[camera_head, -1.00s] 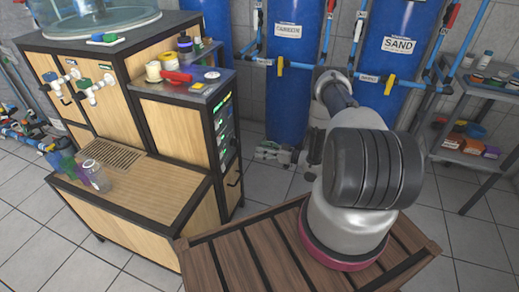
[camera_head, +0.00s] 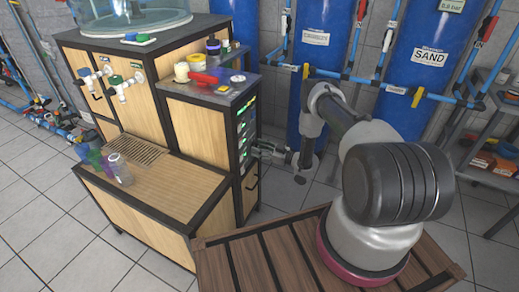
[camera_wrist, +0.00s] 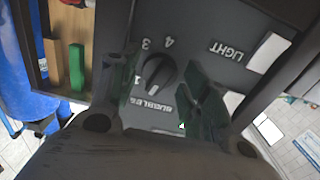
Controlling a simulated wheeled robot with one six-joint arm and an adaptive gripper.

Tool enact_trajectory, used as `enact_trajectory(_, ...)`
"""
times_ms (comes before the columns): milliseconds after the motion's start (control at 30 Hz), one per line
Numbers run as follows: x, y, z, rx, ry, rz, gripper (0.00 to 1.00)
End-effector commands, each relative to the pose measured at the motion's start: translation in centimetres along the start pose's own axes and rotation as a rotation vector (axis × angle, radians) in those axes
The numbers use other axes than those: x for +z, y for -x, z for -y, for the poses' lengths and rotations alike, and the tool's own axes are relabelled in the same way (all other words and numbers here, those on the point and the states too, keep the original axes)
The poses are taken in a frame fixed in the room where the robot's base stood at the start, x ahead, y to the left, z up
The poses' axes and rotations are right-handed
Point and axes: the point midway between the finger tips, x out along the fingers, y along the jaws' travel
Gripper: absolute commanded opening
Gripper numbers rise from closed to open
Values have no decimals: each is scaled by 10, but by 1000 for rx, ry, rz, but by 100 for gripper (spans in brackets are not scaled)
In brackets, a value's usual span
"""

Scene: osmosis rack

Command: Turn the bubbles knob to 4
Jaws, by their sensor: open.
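The bubbles knob (camera_wrist: 158,75) is a dark round knob with a raised grip bar on a dark panel (camera_wrist: 205,72). In the wrist view the lettering is upside down, with BUBBLES beside the knob and the figures 1, 3 and 4 around it. A pale mark shows on the knob, but I cannot tell its exact setting. My gripper (camera_wrist: 163,92) is open, with one dark greenish finger on each side of the knob. I cannot tell whether either finger touches it. In the head view my gripper (camera_head: 264,149) is beside the cabinet's control panel (camera_head: 246,128).
Bottles and jars (camera_head: 205,65) stand on the cabinet top. Blue tanks (camera_head: 318,50) stand behind my arm. A slatted wooden surface (camera_head: 240,265) is below. A shelf (camera_head: 485,175) stands at right.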

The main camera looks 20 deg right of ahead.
Motion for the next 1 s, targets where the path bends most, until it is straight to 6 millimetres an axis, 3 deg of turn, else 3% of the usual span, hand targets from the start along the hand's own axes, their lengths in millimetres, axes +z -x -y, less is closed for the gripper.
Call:
enact_trajectory(267,0,-2,0,1,-1,0,46)
enact_trajectory(400,0,-2,0,1,-1,0,21)
enact_trajectory(467,0,-2,0,1,-1,0,13)
enact_trajectory(767,0,-2,0,0,-30,0,13)
enact_trajectory(1000,0,-2,0,0,-154,0,13)
